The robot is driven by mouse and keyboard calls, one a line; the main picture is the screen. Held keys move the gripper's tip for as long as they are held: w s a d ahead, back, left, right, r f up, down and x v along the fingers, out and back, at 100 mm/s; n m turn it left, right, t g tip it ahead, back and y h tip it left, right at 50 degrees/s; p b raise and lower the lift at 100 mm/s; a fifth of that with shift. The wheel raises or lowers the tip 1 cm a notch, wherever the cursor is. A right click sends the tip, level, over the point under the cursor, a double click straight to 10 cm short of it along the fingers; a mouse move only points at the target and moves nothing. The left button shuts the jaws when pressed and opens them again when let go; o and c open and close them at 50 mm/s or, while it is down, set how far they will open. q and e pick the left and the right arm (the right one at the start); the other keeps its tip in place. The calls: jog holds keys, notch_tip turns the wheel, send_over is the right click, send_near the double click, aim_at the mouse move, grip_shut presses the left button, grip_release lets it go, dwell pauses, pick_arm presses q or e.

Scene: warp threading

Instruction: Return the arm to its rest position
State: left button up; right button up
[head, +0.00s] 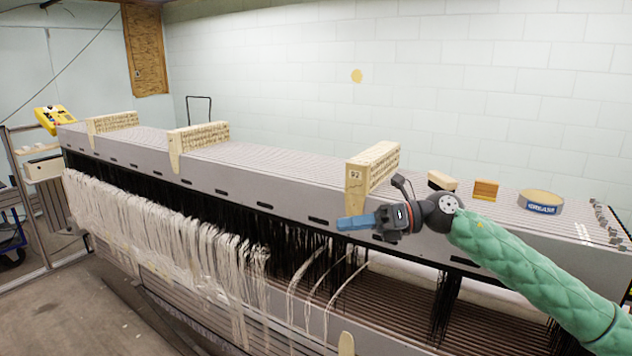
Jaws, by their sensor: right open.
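My right arm comes in from the right in a green padded sleeve. Its right gripper (352,223) has blue fingers pointing left. It is in front of the grey loom frame (245,192), just below the wooden block marked 92 (356,187). I see nothing held between the fingers. White warp threads (170,222) hang in a thick row along the left front. A few loose white threads (318,280) hang below the gripper. My left gripper is not in view.
More wooden blocks (203,135) stand along the loom top. A grease tin (540,202), an orange-brown block (486,190) and a dark-faced block (441,181) sit at the right. A yellow device (54,118) is at the far left end. Bare floor (65,315) lies at lower left.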

jog(key=s+d+f+n+t+h, duration=0.3)
jog(key=f+n+t+h, duration=0.2)
jog(key=f+n, duration=0.55)
jog(key=s+d+f+n+t+h, duration=0.2)
jog(key=d+f+n+t+h, duration=0.3)
jog(key=f+n, duration=0.5)
jog(key=s+d+f+n+t+h, duration=0.25)
jog(key=f+n+t+h, duration=0.3)
jog(key=f+n, duration=0.5)
jog(key=s+d+f+m+g, duration=0.2)
jog(key=s+f+g, duration=0.5)
jog(key=s, duration=0.7)
jog(key=s+d+f+m+g, duration=0.2)
jog(key=s+f+g, duration=0.3)
jog(key=s+f, duration=0.75)
jog(key=s+a+f, duration=0.1)
jog(key=s+f, duration=0.1)
jog(key=f, duration=0.9)
jog(key=s+a+f+g, duration=0.1)
jog(key=s+f, duration=0.1)
jog(key=f, duration=1)
jog(key=s+a+f+g, duration=0.1)
jog(key=s+a+f, duration=0.1)
jog(key=f, duration=1)
jog(key=shift+s, duration=0.5)
